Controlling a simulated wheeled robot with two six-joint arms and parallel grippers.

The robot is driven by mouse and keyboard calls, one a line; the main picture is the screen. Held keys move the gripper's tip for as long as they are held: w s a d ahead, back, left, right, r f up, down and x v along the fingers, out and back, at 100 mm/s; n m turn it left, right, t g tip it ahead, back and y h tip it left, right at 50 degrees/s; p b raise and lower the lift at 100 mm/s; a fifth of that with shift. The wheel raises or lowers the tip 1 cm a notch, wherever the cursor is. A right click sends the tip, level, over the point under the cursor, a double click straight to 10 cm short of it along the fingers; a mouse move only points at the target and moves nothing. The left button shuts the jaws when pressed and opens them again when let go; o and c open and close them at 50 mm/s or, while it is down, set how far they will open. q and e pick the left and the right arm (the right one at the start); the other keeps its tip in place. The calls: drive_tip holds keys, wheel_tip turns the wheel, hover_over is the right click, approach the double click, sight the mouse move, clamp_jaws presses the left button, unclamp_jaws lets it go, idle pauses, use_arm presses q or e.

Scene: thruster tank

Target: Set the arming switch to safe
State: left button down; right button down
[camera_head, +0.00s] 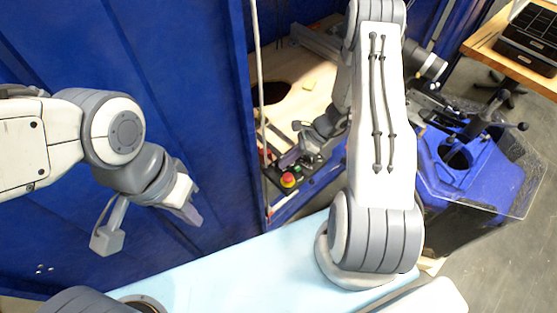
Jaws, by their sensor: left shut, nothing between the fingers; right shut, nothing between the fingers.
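A dark control panel (305,183) sits low in the opening of the blue tank, with a red button on a yellow base (288,180) and small green and red marks. I cannot pick out the arming switch; it is too small or hidden by my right gripper. My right gripper (287,160) is shut and empty at the panel, just above the red button. I cannot tell whether it touches anything there. My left gripper (193,214) is shut and empty in front of the blue wall, away from the panel.
A blue wall (190,60) fills the left. A pale cable (258,70) hangs along the opening's edge. Grey floor is clear at the lower right.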

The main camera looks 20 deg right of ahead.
drive_tip(key=shift+a+r, duration=0.15)
drive_tip(key=shift+r+p, duration=0.6)
drive_tip(key=shift+r, duration=0.1)
drive_tip(key=shift+r, duration=0.3)
drive_tip(key=p+v, duration=0.6)
drive_tip(key=v, duration=0.3)
drive_tip(key=shift+w+r, duration=0.3)
drive_tip(key=shift+w, duration=0.45)
drive_tip(key=shift+r, duration=0.1)
